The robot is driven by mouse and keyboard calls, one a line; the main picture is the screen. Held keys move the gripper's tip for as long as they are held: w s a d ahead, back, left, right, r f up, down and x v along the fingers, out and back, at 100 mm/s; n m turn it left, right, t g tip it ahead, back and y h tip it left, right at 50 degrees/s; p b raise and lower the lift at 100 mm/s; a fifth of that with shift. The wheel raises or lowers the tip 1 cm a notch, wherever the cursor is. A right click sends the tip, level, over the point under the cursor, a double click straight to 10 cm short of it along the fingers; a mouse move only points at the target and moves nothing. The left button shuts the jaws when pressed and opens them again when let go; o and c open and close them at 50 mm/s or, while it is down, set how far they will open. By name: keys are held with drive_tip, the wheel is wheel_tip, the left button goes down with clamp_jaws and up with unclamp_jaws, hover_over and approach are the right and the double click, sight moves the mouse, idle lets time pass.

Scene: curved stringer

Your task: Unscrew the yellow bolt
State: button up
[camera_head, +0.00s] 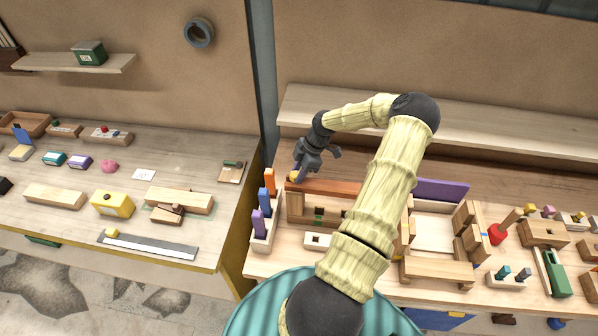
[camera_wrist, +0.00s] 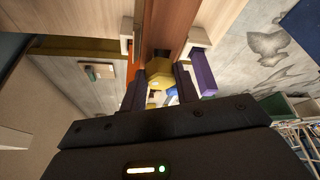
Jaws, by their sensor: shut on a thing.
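The yellow bolt (camera_head: 296,176) sits at the left end of the reddish-brown wooden strip on top of the wooden frame. In the wrist view its yellow faceted head (camera_wrist: 160,72) lies between my two dark fingers. My gripper (camera_head: 299,172) reaches down from above and is shut on the bolt head. The wrist view shows my gripper (camera_wrist: 161,80) with a finger on each side of the head. The bolt's shank is hidden, so I cannot tell how deep it sits.
A rack (camera_head: 262,240) with orange, blue and purple upright pieces stands just left of the bolt. A purple board (camera_head: 442,190) is behind the frame at right. A left table (camera_head: 120,160) holds several blocks, with a gap between tables. My arm covers part of the frame.

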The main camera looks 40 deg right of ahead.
drive_tip(key=n, duration=0.2)
drive_tip(key=n+g+b, duration=0.1)
drive_tip(key=n, duration=0.1)
drive_tip(key=shift+w+g, duration=0.3)
drive_tip(key=shift+r+n, duration=0.1)
drive_tip(key=shift+n, duration=0.6)
drive_tip(key=o, duration=1.2)
drive_tip(key=shift+d+r, duration=0.1)
drive_tip(key=v, duration=1.1)
drive_tip(key=shift+w+d+r, duration=0.2)
drive_tip(key=shift+d+r, duration=0.05)
drive_tip(key=shift+r, duration=0.05)
